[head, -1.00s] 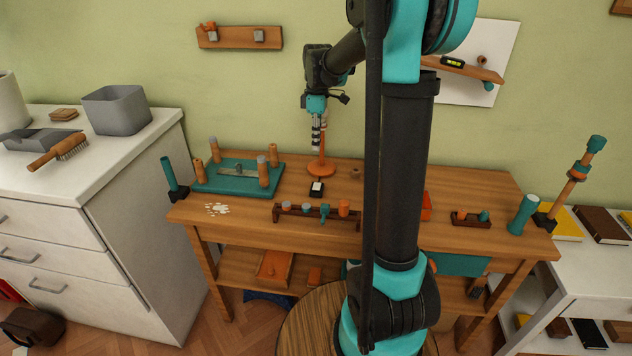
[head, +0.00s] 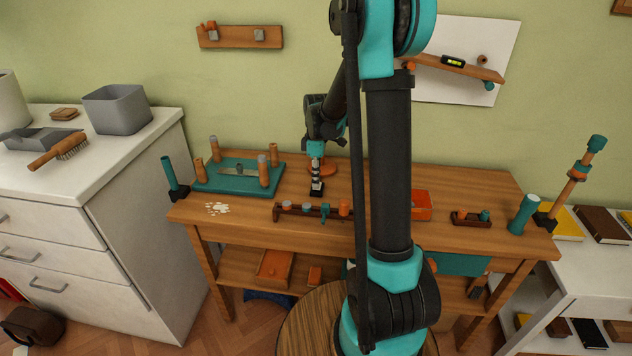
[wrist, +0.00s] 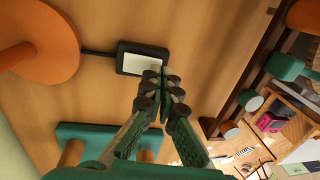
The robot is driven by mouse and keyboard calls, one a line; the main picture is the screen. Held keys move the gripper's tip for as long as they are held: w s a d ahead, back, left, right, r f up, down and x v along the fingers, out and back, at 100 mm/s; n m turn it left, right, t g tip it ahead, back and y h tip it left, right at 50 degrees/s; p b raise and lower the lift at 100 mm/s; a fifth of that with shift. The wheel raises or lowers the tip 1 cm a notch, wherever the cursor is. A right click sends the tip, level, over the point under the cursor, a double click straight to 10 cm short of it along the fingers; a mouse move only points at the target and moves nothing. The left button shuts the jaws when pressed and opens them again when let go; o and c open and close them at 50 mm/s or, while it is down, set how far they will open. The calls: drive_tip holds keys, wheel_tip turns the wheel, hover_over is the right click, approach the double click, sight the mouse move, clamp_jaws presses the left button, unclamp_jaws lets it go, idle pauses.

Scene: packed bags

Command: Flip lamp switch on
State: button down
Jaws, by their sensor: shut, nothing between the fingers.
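The lamp switch is a small black box with a white rocker face; it shows in the wrist view (wrist: 142,60). A short dark cord (wrist: 97,52) joins it to the round orange lamp base (wrist: 42,45), which also stands on the workbench in the head view (head: 329,169). My gripper (head: 316,187) points down at the switch and mostly hides it in the head view. In the wrist view its closed fingertips (wrist: 164,78) overlap the switch's lower right edge. I cannot tell whether they touch it. Nothing is held.
A teal board with upright pegs (head: 238,179) lies left of the switch. A rack of small tools (head: 300,212) runs along the bench front. An orange box (head: 421,206) is to the right. The wooden bench top (head: 255,207) has bare patches around the switch.

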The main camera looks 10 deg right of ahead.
drive_tip(key=shift+f, duration=0.25)
drive_tip(key=shift+s+f, duration=0.1)
drive_tip(key=shift+s+f+t, duration=0.15)
drive_tip(key=shift+f+t, duration=0.15)
drive_tip(key=shift+t, duration=0.1)
drive_tip(key=shift+w+r, duration=0.1)
drive_tip(key=shift+w, duration=0.1)
drive_tip(key=shift+w+d+r, duration=0.2)
drive_tip(key=shift+w+r, duration=0.1)
drive_tip(key=shift+w, duration=0.25)
wheel_tip(320, 180, up, 14)
drive_tip(key=s, duration=0.1)
drive_tip(key=shift+s+a, duration=0.3)
drive_tip(key=shift+s+f, duration=0.1)
idle(0.5)
